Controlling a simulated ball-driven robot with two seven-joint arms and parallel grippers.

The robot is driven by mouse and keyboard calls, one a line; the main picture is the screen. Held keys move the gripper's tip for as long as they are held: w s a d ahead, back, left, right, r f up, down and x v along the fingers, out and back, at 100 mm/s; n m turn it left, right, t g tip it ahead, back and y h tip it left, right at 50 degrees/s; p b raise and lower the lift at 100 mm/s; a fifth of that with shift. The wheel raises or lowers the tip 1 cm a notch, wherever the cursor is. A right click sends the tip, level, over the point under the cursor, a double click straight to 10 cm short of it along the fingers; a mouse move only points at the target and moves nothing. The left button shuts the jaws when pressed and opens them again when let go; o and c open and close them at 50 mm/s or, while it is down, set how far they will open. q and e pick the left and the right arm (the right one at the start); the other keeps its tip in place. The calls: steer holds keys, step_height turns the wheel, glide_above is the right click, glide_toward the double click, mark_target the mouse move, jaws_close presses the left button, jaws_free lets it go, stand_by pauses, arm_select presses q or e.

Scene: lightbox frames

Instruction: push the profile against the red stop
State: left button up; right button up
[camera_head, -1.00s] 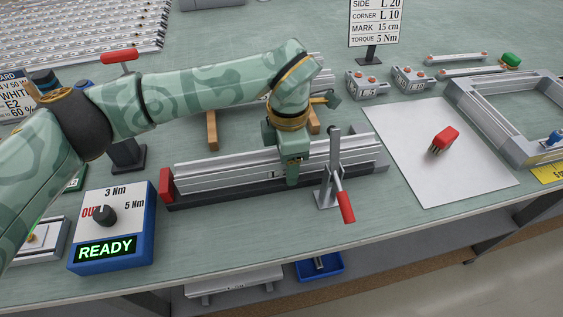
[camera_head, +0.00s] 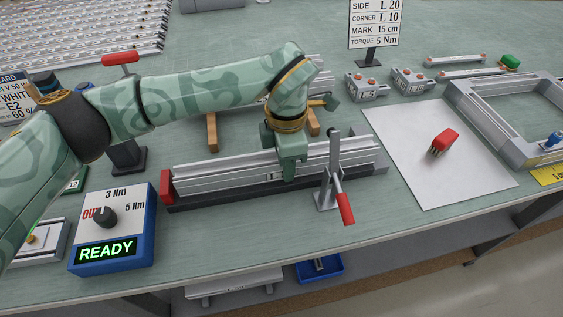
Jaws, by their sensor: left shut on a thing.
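The silver aluminium profile (camera_head: 220,173) lies lengthwise in a dark-based jig (camera_head: 225,196) on the bench. The red stop (camera_head: 166,187) stands at the jig's left end. The profile's left end is at the stop, but I cannot tell whether they touch or a thin gap is left. My left gripper (camera_head: 289,174) points down over the right half of the profile and is shut on it. Its fingertips are partly hidden against the profile. My right gripper is not in view.
A toggle clamp with a red handle (camera_head: 345,207) stands just right of my left gripper. A blue torque box (camera_head: 112,230) reading READY is at the front left. A white sheet (camera_head: 405,150) with a red-topped piece (camera_head: 445,138) and a metal frame (camera_head: 485,125) lie right.

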arm_select(q)
steer(key=shift+s+a+p, duration=0.15)
steer(key=shift+a+p, duration=0.2)
steer(key=shift+a, duration=0.3)
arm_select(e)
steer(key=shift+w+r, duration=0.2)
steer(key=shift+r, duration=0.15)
arm_select(q)
steer(key=o, duration=1.2)
steer(key=shift+a, duration=0.1)
steer(key=shift+c, duration=0.2)
step_height(320, 180, up, 16)
steer(key=p, duration=0.3)
steer(key=shift+r+p, duration=0.15)
steer(key=shift+p, duration=0.25)
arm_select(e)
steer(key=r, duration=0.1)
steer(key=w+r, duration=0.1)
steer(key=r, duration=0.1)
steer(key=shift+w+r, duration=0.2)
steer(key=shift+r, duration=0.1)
